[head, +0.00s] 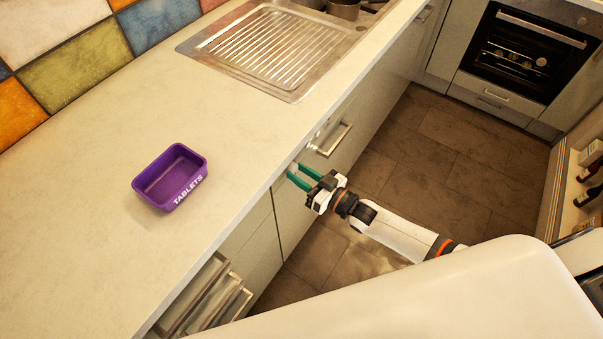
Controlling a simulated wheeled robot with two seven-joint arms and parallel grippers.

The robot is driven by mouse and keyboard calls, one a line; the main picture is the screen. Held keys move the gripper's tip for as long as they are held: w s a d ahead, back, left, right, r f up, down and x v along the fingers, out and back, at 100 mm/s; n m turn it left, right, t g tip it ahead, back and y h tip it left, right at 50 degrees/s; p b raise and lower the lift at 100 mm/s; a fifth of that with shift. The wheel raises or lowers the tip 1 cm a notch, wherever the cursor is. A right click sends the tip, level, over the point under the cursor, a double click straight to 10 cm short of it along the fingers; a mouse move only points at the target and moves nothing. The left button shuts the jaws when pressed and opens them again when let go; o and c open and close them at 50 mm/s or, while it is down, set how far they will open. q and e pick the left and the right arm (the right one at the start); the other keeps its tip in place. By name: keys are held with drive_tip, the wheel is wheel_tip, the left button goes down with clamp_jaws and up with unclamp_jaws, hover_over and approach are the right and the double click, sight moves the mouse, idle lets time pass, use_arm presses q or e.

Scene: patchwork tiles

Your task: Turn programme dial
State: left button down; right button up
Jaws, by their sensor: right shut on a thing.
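My right gripper (295,171) reaches the cabinet and appliance front just under the worktop edge. Its two green fingers point at the front panel and stand a little apart, closed on the programme dial. The dial itself is too small and too hidden by the fingers and the worktop edge to make out, so its angle cannot be told. The appliance front with a metal handle (334,138) lies just beyond the gripper. My left gripper is not in view.
A purple tub marked TABLETS (172,196) sits on the pale worktop (85,250). A metal sink drainer (265,52) is further back. Drawer handles (205,295) stick out at the near front. An oven (525,50) stands at the far right. The floor between is clear.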

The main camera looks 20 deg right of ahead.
drive_tip(key=shift+f, duration=0.1)
idle(0.4)
drive_tip(key=o, duration=1)
drive_tip(key=shift+s+d, duration=0.1)
drive_tip(key=shift+s+d, duration=0.2)
drive_tip(key=shift+s, duration=0.1)
drive_tip(key=b+v, duration=0.1)
drive_tip(key=v, duration=1)
drive_tip(key=shift+d+b, duration=0.1)
drive_tip(key=shift+b, duration=0.3)
